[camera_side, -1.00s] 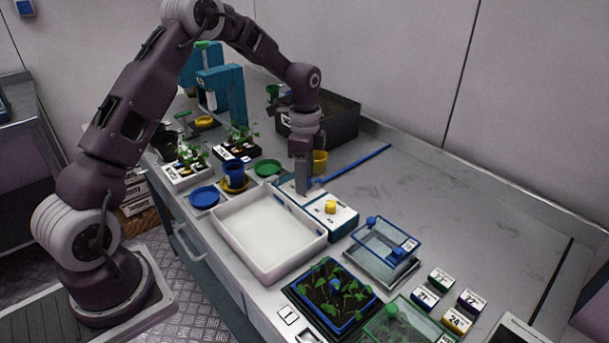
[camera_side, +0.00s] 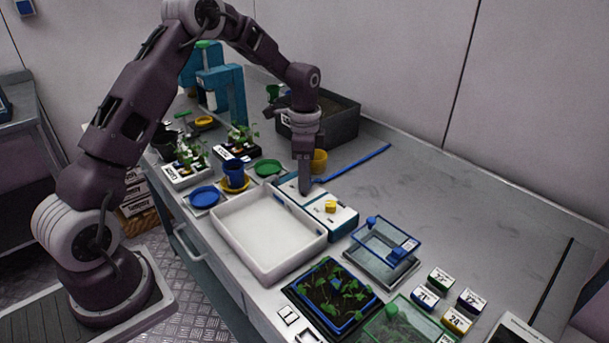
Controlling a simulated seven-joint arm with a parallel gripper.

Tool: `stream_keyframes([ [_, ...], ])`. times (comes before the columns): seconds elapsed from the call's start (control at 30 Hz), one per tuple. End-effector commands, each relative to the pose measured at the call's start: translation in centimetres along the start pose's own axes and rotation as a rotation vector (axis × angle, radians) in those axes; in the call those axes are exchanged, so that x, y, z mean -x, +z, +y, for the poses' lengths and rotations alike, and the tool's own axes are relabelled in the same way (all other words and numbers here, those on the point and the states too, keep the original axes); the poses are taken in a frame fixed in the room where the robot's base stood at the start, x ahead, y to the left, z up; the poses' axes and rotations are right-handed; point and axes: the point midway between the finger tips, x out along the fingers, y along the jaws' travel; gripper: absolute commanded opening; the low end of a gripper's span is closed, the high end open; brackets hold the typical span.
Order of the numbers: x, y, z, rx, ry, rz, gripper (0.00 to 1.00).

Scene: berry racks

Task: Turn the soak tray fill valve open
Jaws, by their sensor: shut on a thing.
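The white soak tray (camera_side: 231,239) stands at the bench's front edge, and its floor looks pale and even. Behind its right side is a white valve box (camera_side: 343,222) with a yellow knob (camera_side: 330,206). Another white box (camera_side: 288,188) adjoins it on the left. My gripper (camera_side: 305,188) points straight down over this left box. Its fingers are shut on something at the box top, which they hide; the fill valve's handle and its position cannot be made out. The yellow knob is apart from my gripper, to its right.
A blue rod (camera_side: 358,161) lies behind my gripper, near a yellow pot (camera_side: 319,161) and a dark crate (camera_side: 338,122). Clear blue-framed box (camera_side: 384,243) and seedling tray (camera_side: 331,296) stand right. Blue and green saucers lie left. The bench's back right is clear.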

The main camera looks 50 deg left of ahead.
Motion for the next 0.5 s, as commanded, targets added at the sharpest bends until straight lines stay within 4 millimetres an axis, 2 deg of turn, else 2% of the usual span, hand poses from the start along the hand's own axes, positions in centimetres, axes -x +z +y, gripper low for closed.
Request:
stream_keyframes([
  [0.5,0.07,-0.01,0.06,0.482,-0.001,0.01,0.0],
])
